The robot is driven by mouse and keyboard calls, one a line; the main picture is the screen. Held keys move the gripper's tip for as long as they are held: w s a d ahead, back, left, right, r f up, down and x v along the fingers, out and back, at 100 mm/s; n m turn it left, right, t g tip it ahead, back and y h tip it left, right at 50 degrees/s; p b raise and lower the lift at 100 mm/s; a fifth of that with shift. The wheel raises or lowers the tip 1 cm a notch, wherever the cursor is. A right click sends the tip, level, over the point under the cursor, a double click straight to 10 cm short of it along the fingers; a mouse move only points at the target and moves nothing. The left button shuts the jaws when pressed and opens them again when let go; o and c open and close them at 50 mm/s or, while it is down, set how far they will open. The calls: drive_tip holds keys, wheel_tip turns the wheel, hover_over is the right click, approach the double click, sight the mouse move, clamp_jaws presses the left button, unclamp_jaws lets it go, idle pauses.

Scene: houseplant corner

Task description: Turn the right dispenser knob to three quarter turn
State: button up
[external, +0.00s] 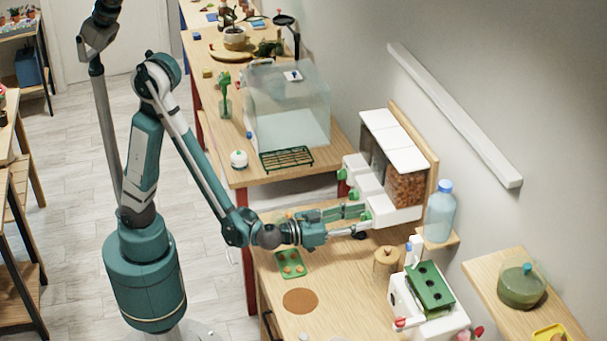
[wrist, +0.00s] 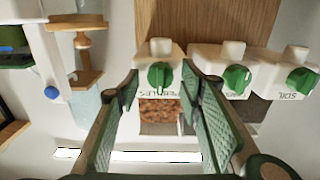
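The dispenser (external: 404,186) is a wall-mounted row of three clear bins with white lids and white spouts. Its right bin holds brown pellets. In the wrist view, which looks upside down, the right knob (wrist: 160,76) is the leftmost green knob, on a white spout above a printed label. Its grip ridge looks about vertical. My gripper (wrist: 161,72) is open, with one green-padded finger on each side of this knob. I cannot tell whether the fingers touch it. In the external view my gripper (external: 352,212) reaches the right spout and largely hides the knob.
A blue water bottle (external: 439,212) stands on a small shelf right of the dispenser.

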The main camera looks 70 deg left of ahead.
drive_tip(key=c, duration=0.9)
